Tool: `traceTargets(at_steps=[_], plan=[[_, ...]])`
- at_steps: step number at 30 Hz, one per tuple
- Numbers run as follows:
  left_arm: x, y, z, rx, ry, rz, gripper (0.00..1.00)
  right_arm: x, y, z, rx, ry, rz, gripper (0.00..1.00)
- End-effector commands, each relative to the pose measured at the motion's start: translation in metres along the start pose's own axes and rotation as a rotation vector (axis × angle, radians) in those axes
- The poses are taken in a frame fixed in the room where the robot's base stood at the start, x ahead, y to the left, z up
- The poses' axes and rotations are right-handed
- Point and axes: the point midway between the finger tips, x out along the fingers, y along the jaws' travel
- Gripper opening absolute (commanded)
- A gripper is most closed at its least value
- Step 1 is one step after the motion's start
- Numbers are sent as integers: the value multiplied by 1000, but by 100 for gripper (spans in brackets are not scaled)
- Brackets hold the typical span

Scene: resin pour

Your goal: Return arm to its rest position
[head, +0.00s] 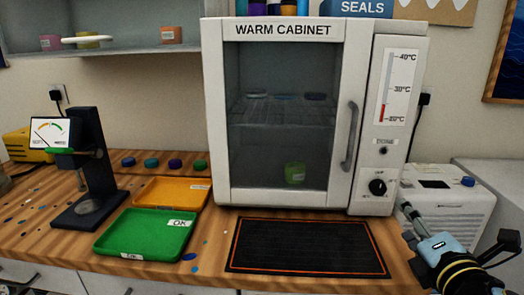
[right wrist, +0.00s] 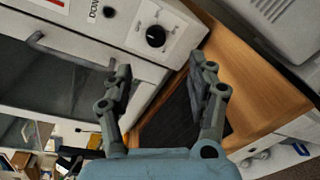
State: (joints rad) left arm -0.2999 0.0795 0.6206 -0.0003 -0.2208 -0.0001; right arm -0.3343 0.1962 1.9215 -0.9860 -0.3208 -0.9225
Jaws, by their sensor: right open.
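My right gripper (head: 410,216) is at the right of the bench in the head view, just right of the black mat (head: 300,247) and in front of the warm cabinet's (head: 212,120) control panel. In the right wrist view, the gripper (right wrist: 162,82) shows two fingers spread apart with nothing between them. The cabinet's dial (right wrist: 155,37) and the bench edge lie beyond the fingers. My left gripper is not in view.
A green tray (head: 118,247) and an orange tray (head: 143,198) lie left. A dial gauge stand (head: 100,160) stands further left. A white box (head: 450,205) stands right. The black mat is bare.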

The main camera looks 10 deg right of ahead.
Motion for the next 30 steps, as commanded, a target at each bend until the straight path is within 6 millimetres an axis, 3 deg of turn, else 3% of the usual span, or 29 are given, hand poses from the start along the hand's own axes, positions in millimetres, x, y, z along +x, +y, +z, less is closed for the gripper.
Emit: traceTargets(at_steps=[2, 6, 12, 18, 25, 30], plan=[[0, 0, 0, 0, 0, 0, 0, -10, -7, 10, 156, -42, -71, 58], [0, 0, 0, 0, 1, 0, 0, -48, -36, 21, 639, -161, -314, 58], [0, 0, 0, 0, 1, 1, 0, -112, -63, -1, 1136, -284, -649, 58], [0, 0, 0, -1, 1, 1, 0, -169, -67, -29, 1411, -368, -922, 58], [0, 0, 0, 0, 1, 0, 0, -231, -57, -55, 1588, -451, -1203, 58], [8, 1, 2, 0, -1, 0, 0, -212, -104, -80, 1577, -470, -1217, 58]])
